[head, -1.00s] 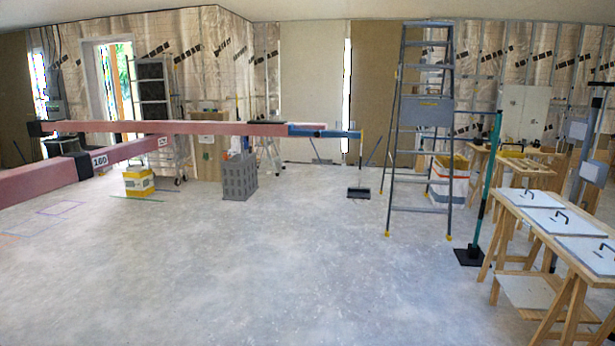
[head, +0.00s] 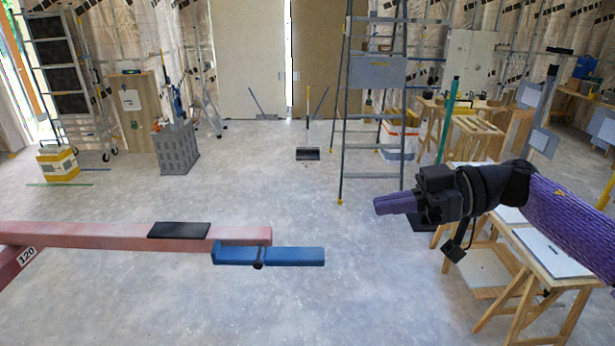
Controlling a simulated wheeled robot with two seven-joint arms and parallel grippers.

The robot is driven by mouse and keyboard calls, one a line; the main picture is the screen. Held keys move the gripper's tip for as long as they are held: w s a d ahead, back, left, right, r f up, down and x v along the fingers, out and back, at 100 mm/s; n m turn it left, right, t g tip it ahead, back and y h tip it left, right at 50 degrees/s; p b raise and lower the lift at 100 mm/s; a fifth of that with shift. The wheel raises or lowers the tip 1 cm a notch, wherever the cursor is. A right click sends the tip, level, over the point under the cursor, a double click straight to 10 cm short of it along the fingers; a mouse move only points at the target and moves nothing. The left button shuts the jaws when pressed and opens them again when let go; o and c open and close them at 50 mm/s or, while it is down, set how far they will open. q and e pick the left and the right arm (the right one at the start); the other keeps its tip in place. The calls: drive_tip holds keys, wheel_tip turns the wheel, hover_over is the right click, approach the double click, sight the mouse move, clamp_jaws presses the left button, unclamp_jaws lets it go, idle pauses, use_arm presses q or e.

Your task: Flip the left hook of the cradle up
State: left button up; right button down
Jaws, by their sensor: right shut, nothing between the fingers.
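The cradle's pink bar (head: 120,236) comes in from the left at the lower left. A black pad (head: 180,230) lies on top of it. A blue hook (head: 295,256) is at the bar's right end, lying flat and pointing right, with a dark pivot pin near its left part. My right gripper (head: 378,205) has purple fingers, shut and empty, pointing left. It appears above and to the right of the hook's tip, clearly apart from it. My left gripper is out of view.
A stepladder (head: 348,110) stands behind, left of my right gripper. A trestle table (head: 550,270) with panels stands at the right, behind my right arm. A grey crate (head: 176,150) and a yellow box (head: 57,163) stand at the back left. The middle floor is clear.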

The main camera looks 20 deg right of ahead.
drive_tip(key=p, duration=0.3)
hover_over(321, 252)
drive_tip(key=shift+w+a+f+g, duration=0.1)
drive_tip(key=shift+a+f+g, duration=0.15)
drive_tip(key=shift+f, duration=0.35)
wheel_tip(321, 252, down, 3)
drive_tip(key=shift+d+f, duration=0.1)
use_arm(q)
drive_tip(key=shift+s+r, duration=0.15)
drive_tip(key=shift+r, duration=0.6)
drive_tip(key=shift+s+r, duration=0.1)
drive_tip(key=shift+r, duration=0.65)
use_arm(e)
drive_tip(key=shift+f, duration=0.55)
use_arm(q)
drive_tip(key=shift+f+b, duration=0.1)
drive_tip(key=shift+b, duration=0.25)
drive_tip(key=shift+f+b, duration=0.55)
use_arm(e)
drive_tip(key=shift+d+f+y, duration=0.15)
drive_tip(key=shift+f+y, duration=0.2)
drive_tip(key=shift+y, duration=0.05)
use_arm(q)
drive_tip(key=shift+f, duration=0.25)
use_arm(e)
drive_tip(key=shift+f, duration=0.15)
